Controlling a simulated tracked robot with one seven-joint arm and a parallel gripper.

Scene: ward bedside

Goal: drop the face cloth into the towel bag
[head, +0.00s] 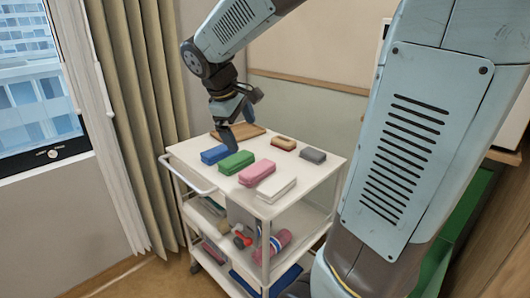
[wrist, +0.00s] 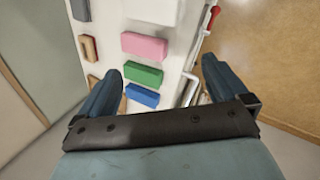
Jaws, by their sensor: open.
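Several folded, cloth-like blocks lie on the white cart's top (head: 190,150): blue (head: 214,154), green (head: 236,162), pink (head: 257,172), white (head: 276,189), grey (head: 312,155) and a brown one with a pale top (head: 284,143). I cannot tell which is the face cloth. My gripper (head: 228,128) is above the blue and green blocks, pointing down. In the wrist view, its open, empty fingers frame the pink (wrist: 145,46), green (wrist: 143,74) and blue (wrist: 142,95) blocks. No towel bag can be made out for certain.
A wooden board (head: 250,131) lies at the cart's back edge. Lower shelves hold a red-headed item (head: 242,240) and a pink-and-blue roll (head: 272,245). A green container-like shape (head: 468,225) is partly hidden behind my arm at right. Curtains (head: 150,80) hang at left.

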